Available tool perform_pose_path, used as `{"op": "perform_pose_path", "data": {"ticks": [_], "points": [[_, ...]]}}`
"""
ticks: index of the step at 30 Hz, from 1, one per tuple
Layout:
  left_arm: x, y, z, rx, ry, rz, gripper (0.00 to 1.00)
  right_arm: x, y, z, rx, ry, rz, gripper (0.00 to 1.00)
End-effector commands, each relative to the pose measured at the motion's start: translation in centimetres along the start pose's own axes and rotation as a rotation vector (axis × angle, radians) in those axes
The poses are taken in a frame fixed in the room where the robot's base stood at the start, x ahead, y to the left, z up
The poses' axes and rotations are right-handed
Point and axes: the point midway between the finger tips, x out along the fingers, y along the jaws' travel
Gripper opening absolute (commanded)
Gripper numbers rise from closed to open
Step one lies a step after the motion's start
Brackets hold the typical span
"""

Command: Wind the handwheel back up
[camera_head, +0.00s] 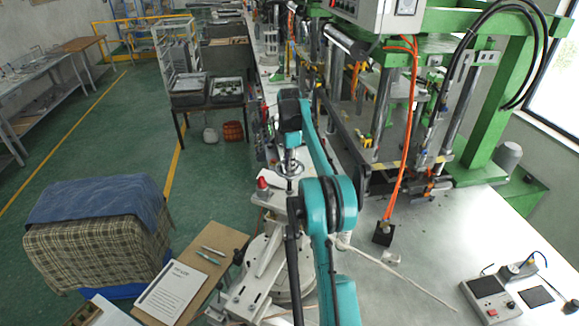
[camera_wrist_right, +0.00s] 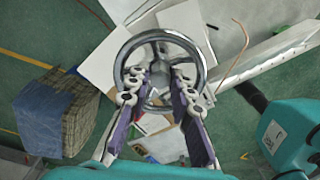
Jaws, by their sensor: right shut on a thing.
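The handwheel is a shiny metal ring with spokes and a central hub; its rim (camera_wrist_right: 160,34) fills the upper middle of the right wrist view. In the head view the handwheel (camera_head: 279,170) is small and partly covered by my right gripper (camera_head: 290,157), which comes down on it from above. In the right wrist view my right gripper (camera_wrist_right: 158,82) has its purple-padded fingers inside the ring, one on each side of the middle, shut on the handwheel. The exact contact is partly hidden by the fingertips. My left gripper is not in view.
A red knob (camera_head: 262,184) is left of the handwheel on the white machine (camera_head: 250,285). The green press frame (camera_head: 480,150) rises to the right. A clipboard (camera_head: 215,245) and a cloth-covered block (camera_head: 100,235) are at lower left.

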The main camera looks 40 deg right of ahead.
Motion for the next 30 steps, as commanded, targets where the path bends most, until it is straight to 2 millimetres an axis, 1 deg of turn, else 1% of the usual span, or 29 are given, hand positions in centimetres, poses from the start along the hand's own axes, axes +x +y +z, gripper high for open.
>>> {"op": "perform_pose_path", "data": {"ticks": [6,12,28,29,30], "points": [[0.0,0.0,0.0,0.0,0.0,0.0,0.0,-0.05,0.02,0.0,-0.117,0.0,0.002,0.0],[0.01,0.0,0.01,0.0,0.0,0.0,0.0,-0.05,0.01,0.0,-0.177,0.0,0.001,0.0],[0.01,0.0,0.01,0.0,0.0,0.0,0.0,-0.04,0.0,0.01,-0.198,0.0,0.001,0.0],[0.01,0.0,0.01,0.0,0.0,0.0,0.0,-0.04,0.0,0.01,-0.198,0.0,0.001,0.27],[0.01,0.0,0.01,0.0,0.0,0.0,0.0,-0.04,0.0,0.0,-0.198,0.0,0.001,0.3]]}}
